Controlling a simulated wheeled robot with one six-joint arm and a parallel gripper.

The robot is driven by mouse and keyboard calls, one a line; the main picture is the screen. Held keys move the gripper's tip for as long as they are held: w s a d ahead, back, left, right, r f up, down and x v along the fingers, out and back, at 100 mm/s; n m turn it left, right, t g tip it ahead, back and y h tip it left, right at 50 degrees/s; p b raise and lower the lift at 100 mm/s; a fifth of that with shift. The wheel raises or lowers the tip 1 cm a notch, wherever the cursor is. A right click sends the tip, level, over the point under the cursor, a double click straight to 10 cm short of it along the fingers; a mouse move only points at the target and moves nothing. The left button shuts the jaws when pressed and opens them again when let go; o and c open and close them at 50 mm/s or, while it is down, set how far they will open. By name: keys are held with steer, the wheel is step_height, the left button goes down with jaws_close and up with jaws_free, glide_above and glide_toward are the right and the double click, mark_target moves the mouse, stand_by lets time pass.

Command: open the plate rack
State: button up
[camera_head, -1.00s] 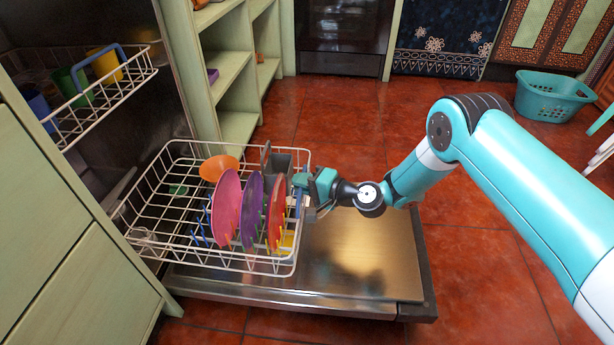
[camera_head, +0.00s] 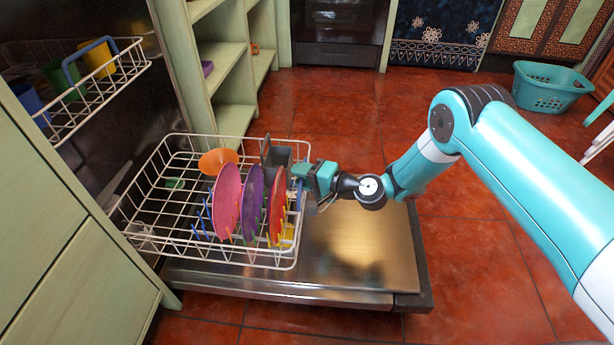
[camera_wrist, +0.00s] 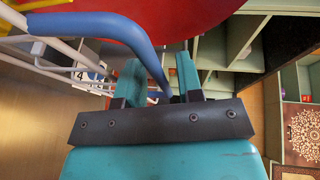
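The plate rack (camera_head: 152,236) is a white wire basket pulled out over the lowered metal dishwasher door (camera_head: 370,240). Pink (camera_head: 227,202), purple (camera_head: 251,200) and red (camera_head: 276,203) plates stand in it, with an orange bowl (camera_head: 217,161) behind. A blue handle sits at the rack's right side and also shows in the wrist view (camera_wrist: 130,32). My gripper (camera_head: 298,173) is at that side. In the wrist view my gripper's teal fingers (camera_wrist: 160,78) stand apart, with the blue bar running down between them; firm contact is not visible.
An upper wire rack with cups (camera_head: 100,95) is at the left. Green cabinet drawers (camera_head: 65,250) flank the dishwasher at the left, and green shelves (camera_head: 222,75) stand behind. A teal laundry basket (camera_head: 548,90) is at the far right. The red tiled floor beyond the door is clear.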

steer(key=p+v, duration=0.7)
steer(key=v, duration=1)
steer(key=shift+s+d, duration=0.15)
steer(key=shift+s, duration=0.05)
steer(key=s+a+r+n+g+h, duration=0.25)
steer(key=r+n+g, duration=0.2)
steer(key=r, duration=0.65)
steer(key=s+a+r+n+g+h, duration=0.1)
steer(key=s+a+r+n+g, duration=0.25)
steer(key=r, duration=0.75)
steer(key=s+d+r+n+h, duration=0.1)
steer(key=s+d+r+h, duration=0.1)
steer(key=s+d+r, duration=0.3)
steer(key=s+d+r+n+t+h+p, duration=0.1)
steer(key=s+d+r+h, duration=0.15)
steer(key=s, duration=0.55)
steer(key=s+d+r+n+h, duration=0.1)
steer(key=s+d+r+h, duration=0.15)
steer(key=s+r, duration=0.3)
step_height(320, 180, up, 37)
steer(key=p, duration=3.8)
steer(key=shift+d+r, duration=0.15)
